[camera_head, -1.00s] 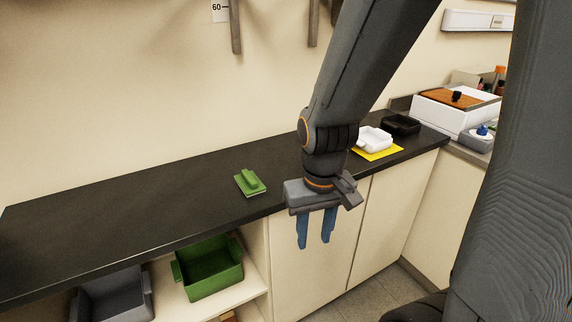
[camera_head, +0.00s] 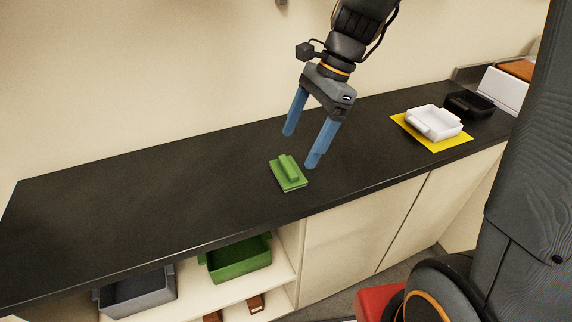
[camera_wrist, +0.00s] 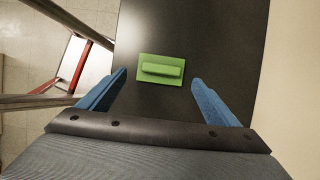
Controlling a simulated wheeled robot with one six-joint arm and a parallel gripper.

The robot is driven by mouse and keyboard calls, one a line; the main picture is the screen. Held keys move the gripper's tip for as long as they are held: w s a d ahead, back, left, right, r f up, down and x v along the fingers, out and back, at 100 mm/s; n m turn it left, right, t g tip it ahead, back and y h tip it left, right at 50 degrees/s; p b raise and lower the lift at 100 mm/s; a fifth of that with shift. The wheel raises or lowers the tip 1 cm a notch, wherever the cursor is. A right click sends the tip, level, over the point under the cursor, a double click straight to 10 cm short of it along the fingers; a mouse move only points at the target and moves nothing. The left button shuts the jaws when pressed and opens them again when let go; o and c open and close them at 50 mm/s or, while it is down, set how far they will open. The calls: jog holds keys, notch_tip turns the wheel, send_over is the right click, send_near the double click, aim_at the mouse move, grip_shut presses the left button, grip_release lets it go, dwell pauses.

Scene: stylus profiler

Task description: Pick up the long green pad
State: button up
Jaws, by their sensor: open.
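The green pad (camera_head: 288,174) lies flat on the black countertop, with a long raised grip bar along its top. It also shows in the wrist view (camera_wrist: 161,69), ahead of and between the two fingers. My gripper (camera_head: 301,149) has two blue fingers spread apart with nothing between them. In the head view it hangs above the counter, over and slightly behind the pad, with its fingertips close to the pad but apart from it. In the wrist view my gripper (camera_wrist: 159,82) shows both fingertips, one on each side of the pad.
The black countertop (camera_head: 150,200) is clear to the left of the pad. A white tray (camera_head: 433,122) sits on a yellow sheet (camera_head: 408,128) to the right, beside a black tray (camera_head: 468,104). Below, a green bin (camera_head: 240,262) and a grey bin (camera_head: 140,295) stand in the open shelf.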

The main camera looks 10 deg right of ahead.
aim_at(288, 165)
jog(key=shift+x, duration=0.85)
jog(key=shift+p+x, duration=0.55)
jog(key=shift+x, duration=1.7)
jog(key=shift+w+a, duration=0.1)
jog(key=c, duration=0.7)
jog(key=shift+c, duration=0.3)
jog(key=shift+r, duration=0.1)
notch_tip(288, 165, up, 10)
jog(key=shift+b, duration=0.45)
jog(key=o, duration=0.5)
jog(key=c, duration=0.4)
